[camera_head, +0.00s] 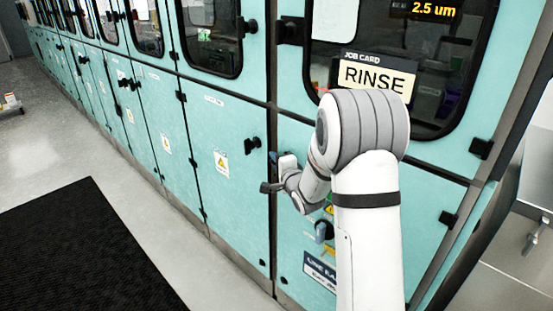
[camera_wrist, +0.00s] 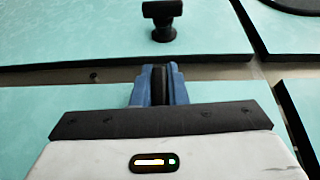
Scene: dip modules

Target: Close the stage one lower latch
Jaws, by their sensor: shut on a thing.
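The teal lower cabinet door (camera_head: 293,238) is under the window with the RINSE card. My gripper (camera_head: 273,160) is at this door's upper left edge, beside the vertical seam. In the wrist view, its blue fingers (camera_wrist: 158,86) are shut on a narrow dark piece (camera_wrist: 159,76), which looks like the latch handle. The fingers and my wrist hide most of the latch, so its angle cannot be told. The door face looks about flush with its neighbour.
A black latch (camera_head: 251,146) on the neighbouring lower door is close to my gripper's left; it also shows in the wrist view (camera_wrist: 162,14). A black mat (camera_head: 85,250) lies on open floor at left.

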